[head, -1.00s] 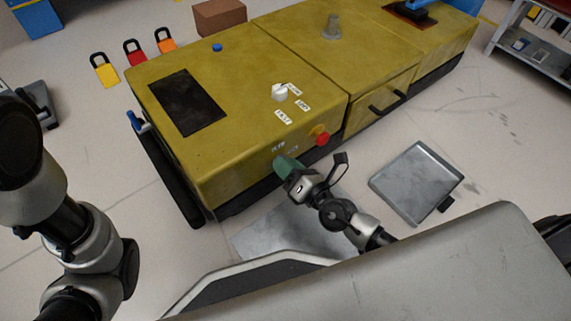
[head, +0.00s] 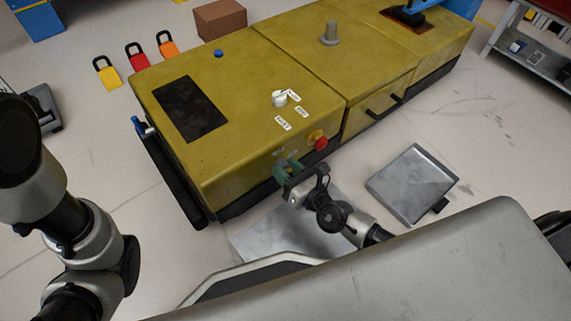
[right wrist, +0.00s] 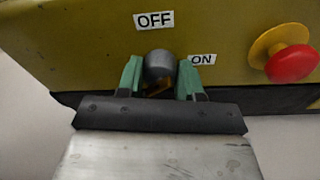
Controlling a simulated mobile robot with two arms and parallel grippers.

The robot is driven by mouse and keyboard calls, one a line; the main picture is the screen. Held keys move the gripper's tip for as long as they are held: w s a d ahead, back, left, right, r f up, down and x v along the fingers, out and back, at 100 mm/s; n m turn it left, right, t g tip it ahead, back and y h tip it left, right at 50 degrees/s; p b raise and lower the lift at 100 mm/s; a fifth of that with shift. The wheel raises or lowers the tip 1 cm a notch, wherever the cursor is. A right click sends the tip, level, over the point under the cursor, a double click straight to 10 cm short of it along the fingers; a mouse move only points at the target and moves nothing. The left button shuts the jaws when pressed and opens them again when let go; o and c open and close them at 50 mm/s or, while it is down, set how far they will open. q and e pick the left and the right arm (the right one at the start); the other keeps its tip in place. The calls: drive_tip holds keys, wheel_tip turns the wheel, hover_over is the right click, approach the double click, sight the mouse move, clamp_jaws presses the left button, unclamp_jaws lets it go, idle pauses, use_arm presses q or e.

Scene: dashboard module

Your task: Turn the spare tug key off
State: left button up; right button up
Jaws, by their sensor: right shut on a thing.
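The spare tug key (right wrist: 160,66) shows in the right wrist view as a round grey head with a brassy part below it, on the front face of the yellow tug (head: 240,110). An OFF label (right wrist: 154,20) is above the key and an ON label (right wrist: 203,59) is to its right. My right gripper (head: 288,169) is at the tug's front face, its green fingers on either side of the key, shut on it. The fingers hide part of the key. My left arm shows at the left of the head view, but its gripper does not.
A red knob on a yellow base (right wrist: 288,61) is close to the right of the key. A white dial (head: 280,98) with labels is on the tug's top. A grey metal tray (head: 412,184) lies on the floor to the right.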

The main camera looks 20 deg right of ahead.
drive_tip(key=n+p, duration=0.1)
drive_tip(key=n, duration=0.1)
drive_tip(key=n+p, duration=0.1)
drive_tip(key=n, duration=0.1)
drive_tip(key=n+p, duration=0.1)
drive_tip(key=n, duration=0.1)
drive_tip(key=shift+a+r+p, duration=0.3)
drive_tip(key=shift+r+p, duration=0.1)
drive_tip(key=n+p, duration=0.2)
drive_tip(key=n, duration=0.1)
drive_tip(key=shift+f+n+h, duration=0.1)
drive_tip(key=shift+n+h, duration=0.2)
drive_tip(key=shift+d+f+n+p, duration=0.1)
drive_tip(key=shift+n+p, duration=0.35)
drive_tip(key=shift+n, duration=0.25)
drive_tip(key=o, duration=0.9)
drive_tip(key=shift+d, duration=0.1)
drive_tip(key=shift+o, duration=0.2)
drive_tip(key=shift+f, duration=0.1)
